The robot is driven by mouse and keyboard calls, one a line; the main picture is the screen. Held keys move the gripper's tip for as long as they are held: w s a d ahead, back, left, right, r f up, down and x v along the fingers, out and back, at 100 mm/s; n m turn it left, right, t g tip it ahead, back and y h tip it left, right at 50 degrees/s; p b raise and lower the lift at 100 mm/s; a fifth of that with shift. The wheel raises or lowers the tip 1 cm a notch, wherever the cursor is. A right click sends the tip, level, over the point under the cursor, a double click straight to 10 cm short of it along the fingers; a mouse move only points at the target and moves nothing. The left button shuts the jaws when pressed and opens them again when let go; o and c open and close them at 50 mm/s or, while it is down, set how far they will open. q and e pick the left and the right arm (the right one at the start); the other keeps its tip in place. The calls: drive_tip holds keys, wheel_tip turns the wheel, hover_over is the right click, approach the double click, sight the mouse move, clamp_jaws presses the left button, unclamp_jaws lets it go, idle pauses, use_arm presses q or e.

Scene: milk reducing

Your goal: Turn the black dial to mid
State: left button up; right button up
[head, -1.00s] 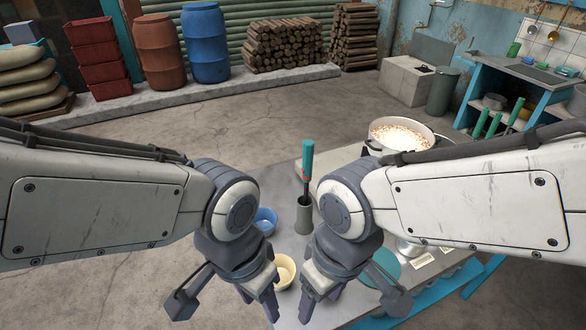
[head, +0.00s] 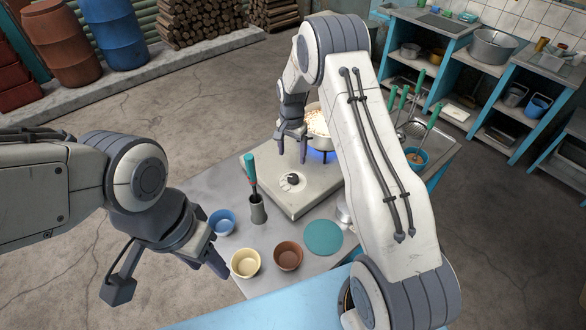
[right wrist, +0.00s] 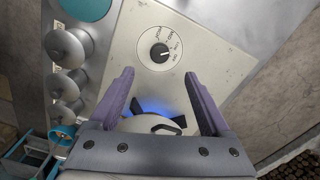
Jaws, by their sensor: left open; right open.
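The black dial (head: 293,180) sits on a white round plate on top of the grey stove (head: 262,185). In the right wrist view the dial (right wrist: 160,51) has small lettering around its upper and right side. Its white pointer mark seems to face right; which setting it marks is too small to tell. My right gripper (head: 291,152) is open and empty, pointing down above the stove near the dial. In the right wrist view its fingertips (right wrist: 158,76) frame an area just below the dial, not touching it. My left gripper (head: 213,262) is open and empty, low at left.
A pot (head: 317,122) stands on the stove with a blue flame (head: 318,155) under it, partly behind my right arm. A grey holder (head: 257,210) with a teal-handled tool, a blue bowl (head: 222,222), a cream cup (head: 245,263), a brown cup (head: 288,256) and a teal disc (head: 324,238) stand nearby.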

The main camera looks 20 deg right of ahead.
sight(293, 176)
drive_tip(key=shift+m, duration=0.3)
drive_tip(key=f+p, duration=0.1)
drive_tip(key=f, duration=0.2)
drive_tip(key=f+p, duration=0.1)
drive_tip(key=f, duration=0.3)
drive_tip(key=f+p, duration=0.2)
drive_tip(key=f, duration=0.1)
drive_tip(key=shift+w+d+f, duration=0.15)
drive_tip(key=shift+w+d, duration=0.1)
drive_tip(key=shift+f, duration=0.55)
clamp_jaws()
